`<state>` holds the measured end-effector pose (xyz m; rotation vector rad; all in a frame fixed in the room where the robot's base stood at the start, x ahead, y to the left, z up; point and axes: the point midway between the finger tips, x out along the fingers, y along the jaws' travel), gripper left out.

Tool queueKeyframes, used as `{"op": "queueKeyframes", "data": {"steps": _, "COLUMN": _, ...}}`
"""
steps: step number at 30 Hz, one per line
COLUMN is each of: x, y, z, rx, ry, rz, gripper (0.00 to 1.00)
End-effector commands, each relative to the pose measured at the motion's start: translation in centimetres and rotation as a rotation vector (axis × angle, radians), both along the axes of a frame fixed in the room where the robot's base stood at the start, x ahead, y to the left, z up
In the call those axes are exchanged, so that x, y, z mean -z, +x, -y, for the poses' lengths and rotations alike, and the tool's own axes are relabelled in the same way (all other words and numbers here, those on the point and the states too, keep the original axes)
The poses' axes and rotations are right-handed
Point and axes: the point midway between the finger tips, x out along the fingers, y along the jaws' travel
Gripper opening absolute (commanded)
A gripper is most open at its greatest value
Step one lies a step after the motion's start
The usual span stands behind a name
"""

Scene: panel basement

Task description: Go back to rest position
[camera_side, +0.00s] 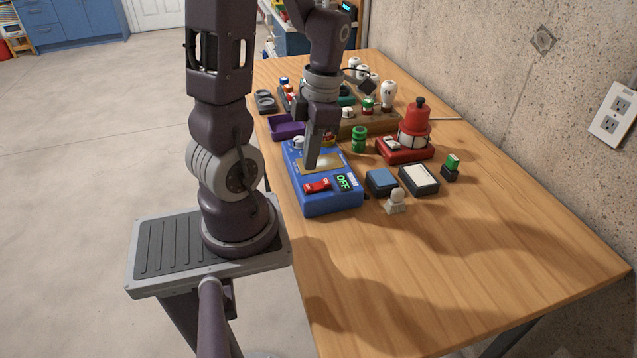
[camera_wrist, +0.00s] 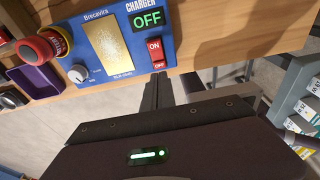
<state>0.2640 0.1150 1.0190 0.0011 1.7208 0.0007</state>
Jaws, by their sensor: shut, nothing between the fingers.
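My gripper (camera_side: 311,165) is shut and empty, pointing down at the blue charger box in the side view. Its fingertips appear in front of or just over the box's gold plate; whether they touch it I cannot tell. In the wrist view my gripper (camera_wrist: 160,90) shows as dark fingers side by side, near the box edge by the red switch. The blue charger box (camera_side: 328,201) lies on the wooden table. It also shows in the wrist view (camera_wrist: 75,28), with a green OFF display (camera_wrist: 147,19) and a red rocker switch (camera_wrist: 156,52).
A red device (camera_side: 414,130), a green cylinder (camera_side: 359,139), small blue (camera_side: 381,181) and white-topped (camera_side: 418,179) boxes and a white knob piece (camera_side: 396,201) stand near the charger. A purple tray (camera_side: 287,126) is behind. The table's front (camera_side: 450,270) is clear. A concrete wall borders the right.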

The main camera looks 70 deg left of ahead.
Motion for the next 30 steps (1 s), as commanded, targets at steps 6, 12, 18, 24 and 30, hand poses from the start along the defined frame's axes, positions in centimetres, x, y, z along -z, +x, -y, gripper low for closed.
{"op": "queueKeyframes", "data": {"steps": 6, "x": -2.0, "y": 0.0, "z": 0.0, "rx": 0.000, "ry": 0.001, "rz": 0.002, "gripper": 0.00}}
{"op": "queueKeyframes", "data": {"steps": 12, "x": -2.3, "y": 0.0, "z": 0.0, "rx": 0.000, "ry": -0.001, "rz": -0.001, "gripper": 0.00}}
{"op": "queueKeyframes", "data": {"steps": 18, "x": -2.3, "y": 0.0, "z": 0.0, "rx": 0.000, "ry": 0.000, "rz": -0.001, "gripper": 0.00}}
{"op": "queueKeyframes", "data": {"steps": 24, "x": -3.3, "y": 0.7, "z": 1.0, "rx": 0.197, "ry": -0.007, "rz": 0.042, "gripper": 0.00}}
{"op": "queueKeyframes", "data": {"steps": 30, "x": -8.4, "y": 2.6, "z": 7.3, "rx": 1.336, "ry": 0.052, "rz": 0.197, "gripper": 0.00}}
